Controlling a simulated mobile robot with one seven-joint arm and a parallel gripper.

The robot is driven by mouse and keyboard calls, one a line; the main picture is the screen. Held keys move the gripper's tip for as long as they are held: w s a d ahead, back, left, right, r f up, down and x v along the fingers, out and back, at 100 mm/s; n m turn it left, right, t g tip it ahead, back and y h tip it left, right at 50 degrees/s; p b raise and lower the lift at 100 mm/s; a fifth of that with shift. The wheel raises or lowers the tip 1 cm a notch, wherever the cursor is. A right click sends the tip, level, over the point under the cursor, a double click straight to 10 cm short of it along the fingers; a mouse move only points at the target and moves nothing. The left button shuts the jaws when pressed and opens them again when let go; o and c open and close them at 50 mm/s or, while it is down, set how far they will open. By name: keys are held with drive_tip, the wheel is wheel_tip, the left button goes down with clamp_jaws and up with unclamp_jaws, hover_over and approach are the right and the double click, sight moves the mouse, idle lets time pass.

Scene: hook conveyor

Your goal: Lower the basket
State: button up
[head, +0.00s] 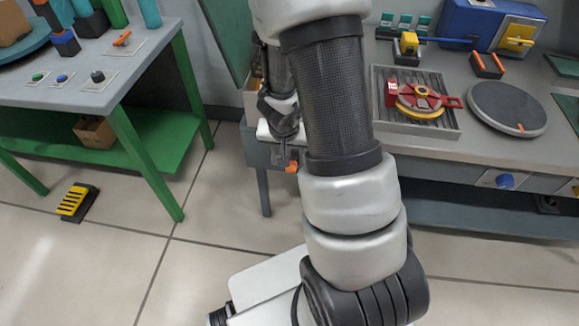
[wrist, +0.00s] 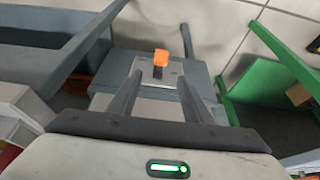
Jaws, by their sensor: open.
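I cannot make out a basket in either view. A small orange-tipped switch (wrist: 161,57) with a dark stem stands on a light plate on a grey box (wrist: 190,70). In the head view the orange tip (head: 292,167) shows at the left end of the grey bench, just below my gripper (head: 283,145). In the wrist view my gripper (wrist: 160,84) is open, with its two fingers apart and nothing between them. The switch appears beyond the fingertips, roughly centred between them. I cannot tell the exact gap, and the arm hides part of the bench.
The grey bench (head: 465,148) at right bears a red and yellow clamp (head: 420,100), a round grey turntable (head: 507,108) and a blue box (head: 470,25). A green-legged table (head: 110,95) stands at left. A yellow pedal (head: 75,200) lies on the floor. Floor between is clear.

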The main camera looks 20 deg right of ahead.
drive_tip(key=b+x, duration=0.6)
drive_tip(key=x, duration=0.7)
drive_tip(key=shift+f, duration=0.25)
drive_tip(key=shift+c, duration=0.4)
clamp_jaws()
